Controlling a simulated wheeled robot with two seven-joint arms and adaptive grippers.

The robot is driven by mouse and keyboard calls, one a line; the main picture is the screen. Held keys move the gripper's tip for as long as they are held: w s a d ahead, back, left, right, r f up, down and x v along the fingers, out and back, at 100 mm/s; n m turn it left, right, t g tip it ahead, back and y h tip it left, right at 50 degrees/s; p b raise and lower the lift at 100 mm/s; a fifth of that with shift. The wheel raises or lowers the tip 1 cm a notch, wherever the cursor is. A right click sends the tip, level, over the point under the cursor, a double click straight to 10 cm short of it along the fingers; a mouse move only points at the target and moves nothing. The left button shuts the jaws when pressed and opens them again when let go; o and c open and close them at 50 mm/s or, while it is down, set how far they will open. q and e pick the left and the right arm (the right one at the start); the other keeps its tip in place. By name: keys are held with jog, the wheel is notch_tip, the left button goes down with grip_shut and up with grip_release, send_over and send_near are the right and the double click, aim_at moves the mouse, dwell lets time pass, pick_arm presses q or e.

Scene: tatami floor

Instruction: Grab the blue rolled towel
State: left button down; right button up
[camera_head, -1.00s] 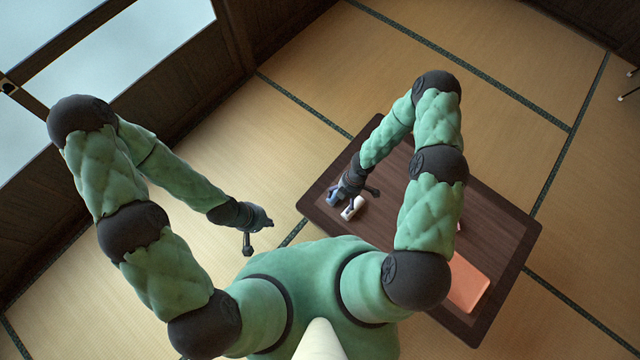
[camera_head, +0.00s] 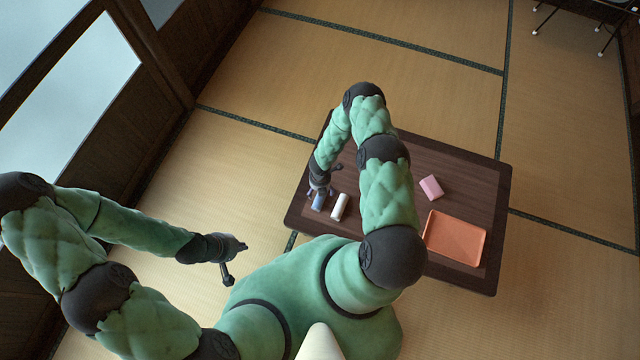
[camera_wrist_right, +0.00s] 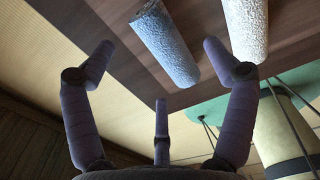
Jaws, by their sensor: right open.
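The blue rolled towel (camera_head: 318,202) lies near the left end of the dark wooden table (camera_head: 410,150). It also shows in the right wrist view (camera_wrist_right: 166,45), just beyond my fingertips. My right gripper (camera_head: 323,184) is over the towel's far end and hides part of it in the head view. In the wrist view its fingers (camera_wrist_right: 160,65) are spread and empty, with the towel's near end in the gap between the two upper ones. I see no grip on it. My left gripper (camera_head: 234,262) is open and empty, left of the table.
A white rolled towel (camera_head: 340,207) lies right beside the blue one and also shows in the wrist view (camera_wrist_right: 246,28). A pink folded cloth (camera_head: 431,188) and an orange tray (camera_head: 455,237) are on the table's right part. Tatami floor surrounds the table.

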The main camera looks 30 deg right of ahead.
aim_at(320, 198)
notch_tip(320, 198, down, 5)
jog(key=shift+w+a+f+b, duration=0.1)
jog(key=shift+w+b, duration=0.05)
jog(key=shift+b, duration=0.95)
jog(key=c, duration=1.1)
